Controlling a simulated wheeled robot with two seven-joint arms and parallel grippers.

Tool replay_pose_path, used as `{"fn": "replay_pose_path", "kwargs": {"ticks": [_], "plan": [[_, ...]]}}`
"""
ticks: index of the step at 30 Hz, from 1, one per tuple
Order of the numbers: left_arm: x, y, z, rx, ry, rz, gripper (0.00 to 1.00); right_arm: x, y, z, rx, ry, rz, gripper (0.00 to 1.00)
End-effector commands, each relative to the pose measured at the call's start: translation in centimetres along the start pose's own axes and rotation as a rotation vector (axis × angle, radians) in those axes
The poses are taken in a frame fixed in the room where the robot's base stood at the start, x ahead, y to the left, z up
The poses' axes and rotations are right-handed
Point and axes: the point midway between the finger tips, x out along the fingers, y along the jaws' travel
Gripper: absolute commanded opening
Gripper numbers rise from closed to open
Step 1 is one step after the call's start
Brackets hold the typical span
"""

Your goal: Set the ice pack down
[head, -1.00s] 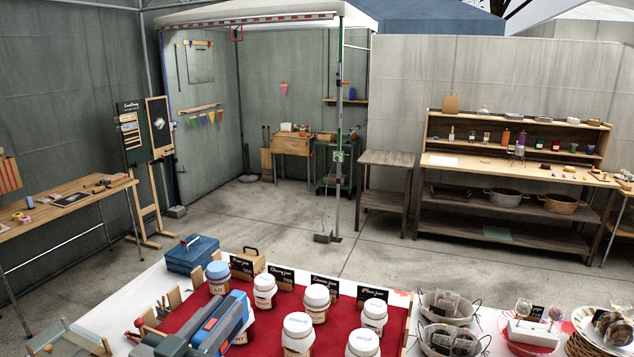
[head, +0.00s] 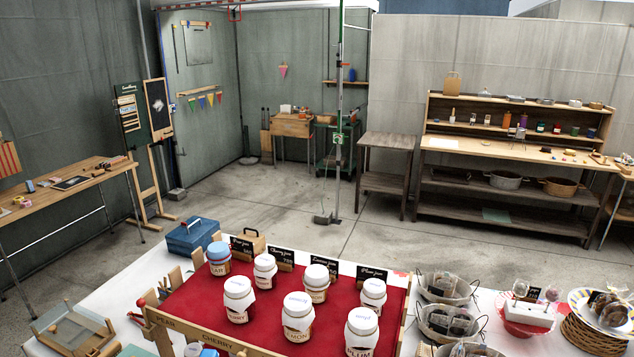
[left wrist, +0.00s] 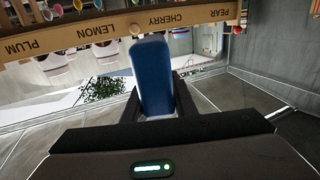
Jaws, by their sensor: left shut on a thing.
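The ice pack (left wrist: 152,75) is a blue, rounded slab in the left wrist view. My left gripper (left wrist: 155,98) is shut on it, one dark finger on each side, and the pack points away from my wrist. It reaches up to the wooden rail marked pear, cherry, lemon and plum (left wrist: 118,38) in that view; I cannot tell whether they touch. In the head view the same rail (head: 196,334) runs along the front of the red cloth, and the left gripper is not clearly visible there. My right gripper is not in view.
Several white-lidded jars (head: 298,316) stand on the red cloth (head: 262,318) behind the rail. A blue box (head: 192,236) is at the table's back left. Wire baskets (head: 447,322) and a cake stand (head: 525,312) are at right. A wooden tray (head: 75,333) is front left.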

Motion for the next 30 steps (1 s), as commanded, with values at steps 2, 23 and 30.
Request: {"fn": "replay_pose_path", "kwargs": {"ticks": [2,23,30], "plan": [[-1.0,-0.1,0.8,-0.003,-0.004,-0.016,0.0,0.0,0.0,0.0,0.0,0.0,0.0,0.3],[-2.1,-0.3,10.9,-0.001,0.003,-0.033,0.0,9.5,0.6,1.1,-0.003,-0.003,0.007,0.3],[-2.0,-0.2,12.3,-0.001,0.003,-0.033,0.0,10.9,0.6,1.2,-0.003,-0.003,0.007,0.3]]}}
